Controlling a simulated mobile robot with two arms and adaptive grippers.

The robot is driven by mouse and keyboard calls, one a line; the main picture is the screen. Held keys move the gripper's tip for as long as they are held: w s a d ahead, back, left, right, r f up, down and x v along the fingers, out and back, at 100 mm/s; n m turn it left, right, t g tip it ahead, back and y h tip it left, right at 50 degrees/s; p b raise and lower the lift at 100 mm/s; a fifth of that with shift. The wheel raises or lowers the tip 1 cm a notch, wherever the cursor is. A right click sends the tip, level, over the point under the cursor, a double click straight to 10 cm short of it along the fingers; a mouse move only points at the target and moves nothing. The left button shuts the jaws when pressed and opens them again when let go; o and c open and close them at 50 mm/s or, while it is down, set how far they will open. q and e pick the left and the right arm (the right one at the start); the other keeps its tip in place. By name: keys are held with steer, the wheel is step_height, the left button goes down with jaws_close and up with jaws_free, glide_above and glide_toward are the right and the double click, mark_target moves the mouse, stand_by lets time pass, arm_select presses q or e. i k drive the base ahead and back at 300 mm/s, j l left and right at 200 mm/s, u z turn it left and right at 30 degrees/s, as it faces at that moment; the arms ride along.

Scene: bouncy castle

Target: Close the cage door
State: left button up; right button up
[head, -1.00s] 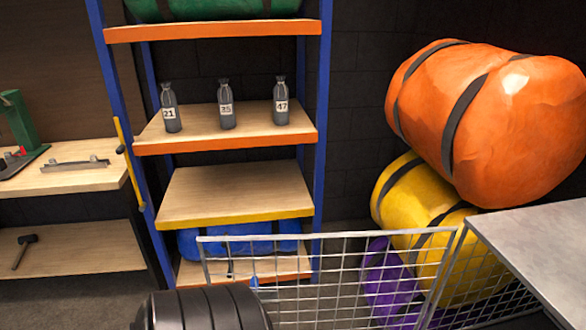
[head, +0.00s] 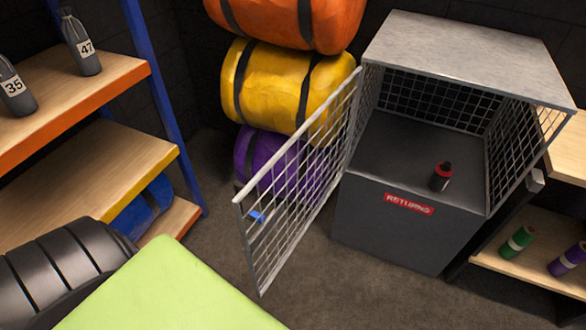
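The cage door (head: 300,180) is a grey wire-mesh panel. It stands open, swung out to the left and toward me from the left front edge of the cage. A small blue piece (head: 257,216) shows at the door near its free edge. The cage (head: 465,45) has a grey top, mesh walls and a dark lower body with a red "RETURNS" label (head: 409,204). Its front opening is uncovered. Neither of my grippers is in view.
A light green flat surface (head: 170,295) and a black ribbed roll (head: 60,275) fill the lower left. Shelves with grey bottles (head: 82,45) stand left. Orange, yellow (head: 285,85) and purple bundles are stacked behind the door. Carpet (head: 330,285) before the cage is clear.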

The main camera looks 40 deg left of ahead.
mark_target(251, 248)
steer(key=j+z, duration=0.3)
steer(key=j, duration=0.7)
steer(key=k+j+z, duration=0.1)
steer(key=j+z, duration=0.2)
steer(key=j, duration=0.75)
